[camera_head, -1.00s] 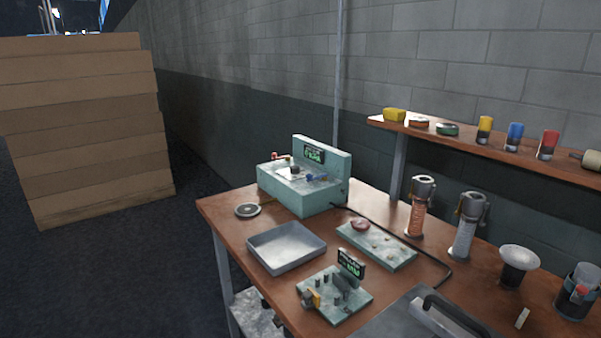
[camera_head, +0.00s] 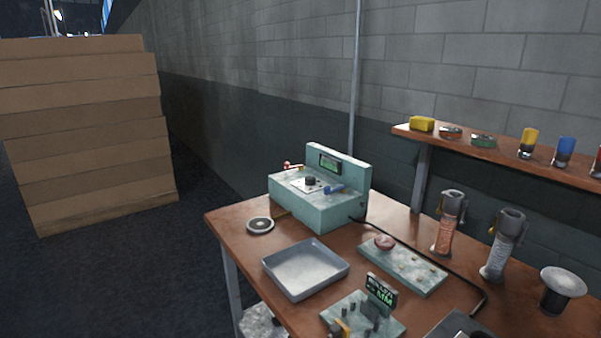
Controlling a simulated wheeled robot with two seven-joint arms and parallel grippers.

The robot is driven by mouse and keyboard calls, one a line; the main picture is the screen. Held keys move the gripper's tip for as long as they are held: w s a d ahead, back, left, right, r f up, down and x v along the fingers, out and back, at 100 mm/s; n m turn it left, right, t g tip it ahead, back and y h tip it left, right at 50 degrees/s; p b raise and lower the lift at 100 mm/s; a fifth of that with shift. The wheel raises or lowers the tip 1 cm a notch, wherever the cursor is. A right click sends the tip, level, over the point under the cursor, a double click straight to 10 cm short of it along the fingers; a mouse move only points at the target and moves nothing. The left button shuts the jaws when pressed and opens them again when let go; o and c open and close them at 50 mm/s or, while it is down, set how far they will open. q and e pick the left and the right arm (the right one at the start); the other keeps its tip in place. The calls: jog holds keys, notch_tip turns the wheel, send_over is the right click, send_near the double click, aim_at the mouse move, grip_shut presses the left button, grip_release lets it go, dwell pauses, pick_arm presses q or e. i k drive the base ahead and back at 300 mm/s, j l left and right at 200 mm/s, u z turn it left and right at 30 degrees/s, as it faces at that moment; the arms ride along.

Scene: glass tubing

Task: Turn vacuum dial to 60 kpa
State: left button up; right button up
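A pale green machine (camera_head: 318,212) stands at the back left of the wooden workbench. A black dial (camera_head: 310,181) sits on a light plate on its top, with a small green-lit display (camera_head: 330,164) on the raised back panel. The display's digits and the dial's setting are too small to read. A red-ended fitting (camera_head: 291,167) and a blue-handled part (camera_head: 338,189) flank the dial. A second, smaller green device (camera_head: 362,318) with its own lit display (camera_head: 382,294) stands at the front edge of the view. Neither of my grippers shows.
A grey tray (camera_head: 306,268) and a round disc (camera_head: 260,225) lie in front of the machine on the workbench (camera_head: 232,224). A green plate (camera_head: 403,267), a black cable and several canisters are to the right. A shelf (camera_head: 500,152) hangs above; cardboard boxes (camera_head: 88,130) stand at left.

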aim_at(309, 180)
jog(key=i+j, duration=2)
jog(key=j, duration=0.2)
jog(key=l+z, duration=0.05)
